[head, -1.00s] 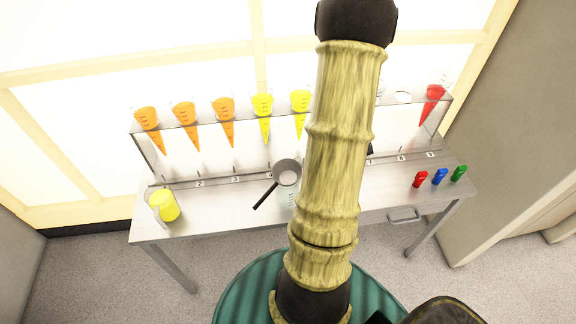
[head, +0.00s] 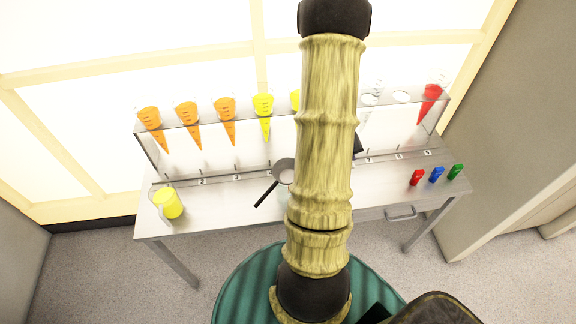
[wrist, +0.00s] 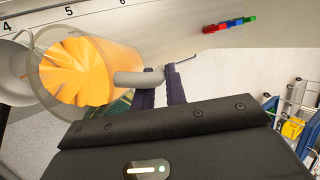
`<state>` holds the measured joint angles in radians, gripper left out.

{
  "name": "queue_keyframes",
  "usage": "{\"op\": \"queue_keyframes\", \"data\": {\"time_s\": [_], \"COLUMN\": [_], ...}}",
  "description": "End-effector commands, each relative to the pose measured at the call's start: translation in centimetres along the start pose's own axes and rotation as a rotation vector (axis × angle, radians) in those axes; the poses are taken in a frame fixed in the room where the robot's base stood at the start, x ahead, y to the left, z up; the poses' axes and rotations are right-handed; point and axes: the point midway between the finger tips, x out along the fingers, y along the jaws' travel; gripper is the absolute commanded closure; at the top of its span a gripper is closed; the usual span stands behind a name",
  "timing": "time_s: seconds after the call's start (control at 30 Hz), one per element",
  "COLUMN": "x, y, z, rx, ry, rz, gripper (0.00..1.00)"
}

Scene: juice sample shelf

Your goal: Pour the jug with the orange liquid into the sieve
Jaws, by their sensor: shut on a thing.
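The clear jug with orange liquid (wrist: 75,72) is at the left of the wrist view. My gripper (wrist: 161,88) is shut on the jug's grey handle, at the jug's right. The jug looks tilted, with its wide end toward the left. A pale round thing at the left edge of the wrist view, probably the sieve (wrist: 14,72), is close beside the jug. In the head view the grey sieve (head: 284,171) with its black handle is over the table, partly covered by my arm. My gripper and the held jug are hidden there.
A yellow jug (head: 168,204) stands at the table's left. A clear rack (head: 180,123) along the back holds orange, yellow and red cones. Red (head: 417,177), blue (head: 437,174) and green (head: 455,171) small objects lie at the right. Carts (wrist: 295,115) show at the wrist view's right.

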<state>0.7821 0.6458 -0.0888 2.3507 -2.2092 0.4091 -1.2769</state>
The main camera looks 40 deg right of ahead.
Motion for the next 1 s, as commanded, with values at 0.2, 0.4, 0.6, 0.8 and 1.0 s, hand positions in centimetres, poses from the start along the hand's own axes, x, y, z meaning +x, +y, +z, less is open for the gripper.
{"op": "queue_keyframes", "data": {"time_s": [0.2,0.4,0.6,0.8,1.0], "x": [-0.5,-0.9,-1.1,-1.2,-1.3], "y": [0.2,0.5,0.8,1.0,1.1], "z": [0.2,0.5,0.7,0.8,0.9], "rx": [-0.012,-0.024,-0.035,-0.044,-0.051], "ry": [0.006,0.014,0.02,0.026,0.031], "rz": [-0.026,-0.058,-0.085,-0.108,-0.128], "gripper": [1.0,1.0,1.0,1.0,1.0]}}
